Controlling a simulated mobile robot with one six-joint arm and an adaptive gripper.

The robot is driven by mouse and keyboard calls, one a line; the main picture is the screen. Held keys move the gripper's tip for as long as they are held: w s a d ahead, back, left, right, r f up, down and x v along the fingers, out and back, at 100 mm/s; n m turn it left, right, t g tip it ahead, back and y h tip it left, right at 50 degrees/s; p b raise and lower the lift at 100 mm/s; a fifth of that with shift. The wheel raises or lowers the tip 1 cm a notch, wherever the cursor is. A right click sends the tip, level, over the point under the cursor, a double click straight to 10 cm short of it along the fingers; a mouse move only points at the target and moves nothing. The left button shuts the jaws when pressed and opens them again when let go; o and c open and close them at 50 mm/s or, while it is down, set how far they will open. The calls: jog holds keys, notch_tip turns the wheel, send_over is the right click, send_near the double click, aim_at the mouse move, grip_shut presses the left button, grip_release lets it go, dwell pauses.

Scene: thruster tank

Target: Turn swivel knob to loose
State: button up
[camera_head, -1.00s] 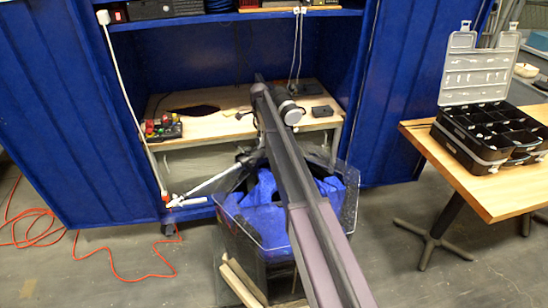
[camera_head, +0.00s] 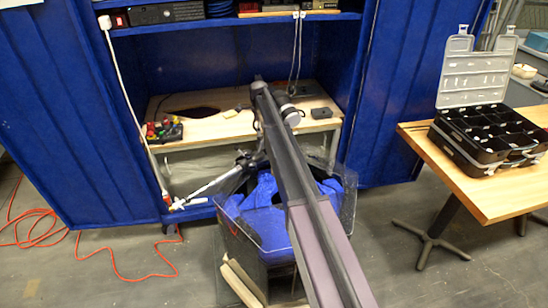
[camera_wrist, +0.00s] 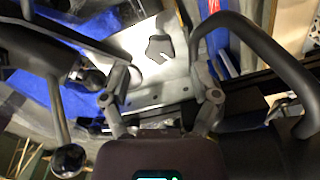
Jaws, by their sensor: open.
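The thruster tank (camera_head: 345,215) is a clear-walled box with blue lining, in the middle of the head view. My arm crosses in front of it and hides much of its inside. In the wrist view my gripper (camera_wrist: 162,88) is open and empty, its two fingers apart over a pale metal plate (camera_wrist: 140,85). A black ball-ended lever (camera_wrist: 70,158) is at lower left, and a thick curved black handle (camera_wrist: 262,45) is at right. A dark angular shape (camera_wrist: 160,48) shows on the plate. I cannot tell which part is the swivel knob.
A wooden bench (camera_head: 225,127) stands in the blue cabinet behind the tank. An open black parts case (camera_head: 480,150) sits on a wooden table (camera_head: 490,205) at right. An orange cable (camera_head: 120,275) lies on the floor at left.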

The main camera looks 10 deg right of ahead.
jog(key=shift+r+p, duration=5.15)
jog(key=shift+r, duration=0.35)
jog(key=s+f+n+b, duration=0.2)
jog(key=s+n, duration=0.5)
jog(key=s, duration=0.7)
jog(key=s+f+n+b, duration=0.2)
jog(key=s+n, duration=0.6)
jog(key=s, duration=0.7)
jog(key=shift+a+f, duration=0.25)
jog(key=shift+s, duration=0.1)
jog(key=s+n, duration=0.7)
jog(key=s, duration=0.9)
jog(key=shift+s, duration=0.15)
